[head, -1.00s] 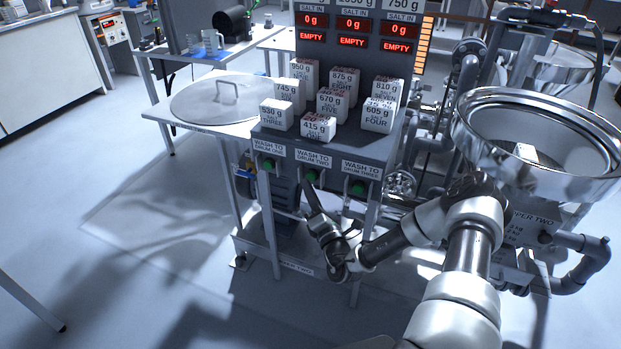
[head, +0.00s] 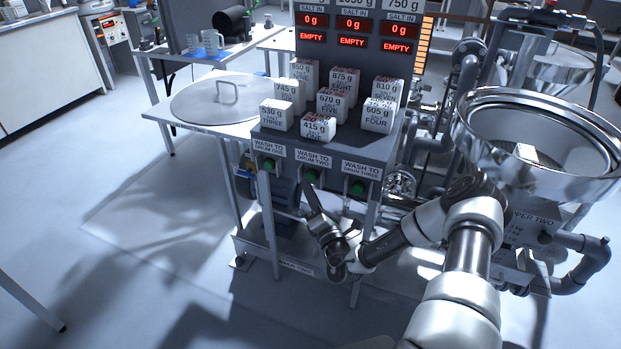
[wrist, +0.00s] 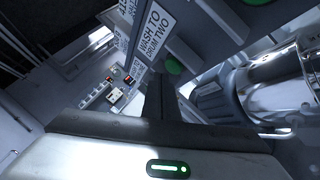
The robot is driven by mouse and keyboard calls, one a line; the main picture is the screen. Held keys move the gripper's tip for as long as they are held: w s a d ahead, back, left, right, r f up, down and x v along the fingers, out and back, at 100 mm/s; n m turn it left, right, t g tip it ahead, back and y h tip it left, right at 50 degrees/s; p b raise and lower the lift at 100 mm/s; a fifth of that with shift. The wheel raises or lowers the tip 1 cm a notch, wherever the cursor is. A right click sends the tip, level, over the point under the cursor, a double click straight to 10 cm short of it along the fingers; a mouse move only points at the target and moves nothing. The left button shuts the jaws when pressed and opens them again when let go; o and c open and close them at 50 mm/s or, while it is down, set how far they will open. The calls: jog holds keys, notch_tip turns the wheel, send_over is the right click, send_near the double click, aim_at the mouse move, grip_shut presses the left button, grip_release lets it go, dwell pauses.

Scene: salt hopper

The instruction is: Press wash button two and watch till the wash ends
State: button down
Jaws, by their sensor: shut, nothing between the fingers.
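Wash button two (head: 312,176) is a green button under the label "WASH TO DRUM TWO" (head: 314,160), on the front of the grey panel. It also shows green in the wrist view (wrist: 173,65), beside its label (wrist: 155,30). My gripper (head: 309,190) is shut and empty, its tips just below button two in the head view. In the wrist view my fingers (wrist: 156,85) end close to the button; I cannot tell whether they touch it. The red displays (head: 352,25) read 0 g, with EMPTY (head: 352,41) under each.
Green buttons one (head: 268,165) and three (head: 358,188) flank button two. Several labelled white salt blocks (head: 332,104) stand on the panel top. A steel hopper (head: 540,185) is at the right beside my arm. A round lid (head: 220,103) lies on the table at left.

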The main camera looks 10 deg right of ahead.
jog(key=shift+w, duration=0.1)
dwell(0.6)
jog(key=shift+w+d, duration=0.25)
jog(key=shift+w+d, duration=0.25)
jog(key=shift+w, duration=0.1)
dwell(0.6)
jog(key=shift+s, duration=0.1)
jog(key=shift+s+a+p, duration=0.45)
jog(key=shift+s+p, duration=0.15)
dwell(0.3)
jog(key=shift+s+a+p, duration=0.55)
jog(key=shift+s+a, duration=0.2)
jog(key=shift+s, duration=0.3)
jog(key=shift+s+a+p, duration=0.55)
jog(key=shift+s+a, duration=0.2)
jog(key=shift+s, duration=0.25)
